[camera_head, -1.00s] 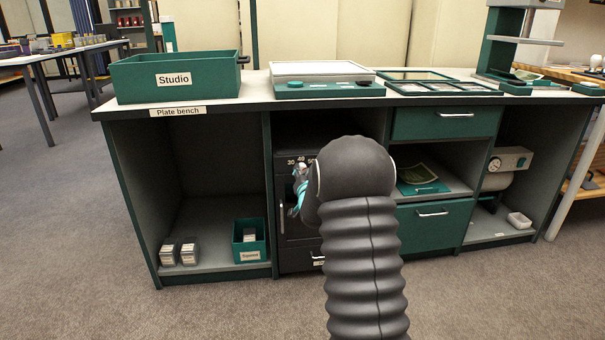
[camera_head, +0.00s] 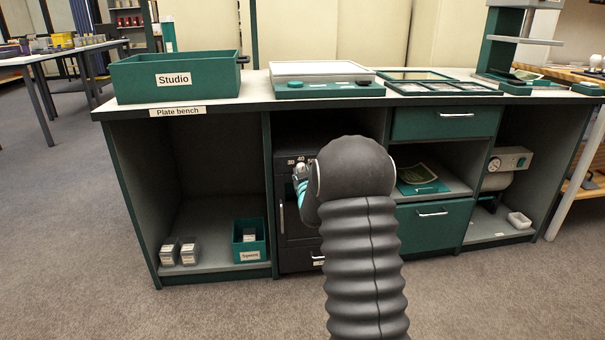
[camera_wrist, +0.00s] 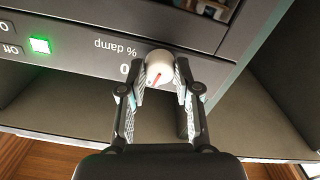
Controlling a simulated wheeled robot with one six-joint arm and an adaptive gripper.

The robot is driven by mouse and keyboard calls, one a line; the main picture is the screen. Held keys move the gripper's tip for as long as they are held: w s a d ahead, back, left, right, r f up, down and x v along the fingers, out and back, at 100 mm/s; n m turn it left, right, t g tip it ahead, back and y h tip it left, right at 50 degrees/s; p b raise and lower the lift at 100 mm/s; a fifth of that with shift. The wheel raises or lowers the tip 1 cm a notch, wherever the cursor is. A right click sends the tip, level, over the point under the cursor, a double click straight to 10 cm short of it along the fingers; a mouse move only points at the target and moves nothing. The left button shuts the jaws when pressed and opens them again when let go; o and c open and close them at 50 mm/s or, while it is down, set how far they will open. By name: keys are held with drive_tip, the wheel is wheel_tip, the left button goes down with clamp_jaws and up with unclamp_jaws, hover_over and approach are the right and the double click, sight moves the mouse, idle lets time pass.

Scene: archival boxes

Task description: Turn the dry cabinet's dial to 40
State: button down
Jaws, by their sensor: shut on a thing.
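The dry cabinet (camera_head: 290,241) is a dark unit under the bench, left of centre in the head view. Its number labels, 30, 40 and 50, show above my gripper. My arm covers the cabinet's right part in the head view.
A green light (camera_wrist: 40,45) glows beside an "Off" label on the panel. The bench (camera_head: 262,101) carries a green Studio box (camera_head: 200,82) and a light panel (camera_head: 322,71). Small boxes (camera_head: 179,252) stand in the left bay. The floor in front is clear.

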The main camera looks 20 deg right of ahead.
drive_tip(key=shift+r+n, duration=0.1)
drive_tip(key=shift+n, duration=1)
drive_tip(key=c, duration=0.8)
unclamp_jaws()
drive_tip(key=v, duration=1.2)
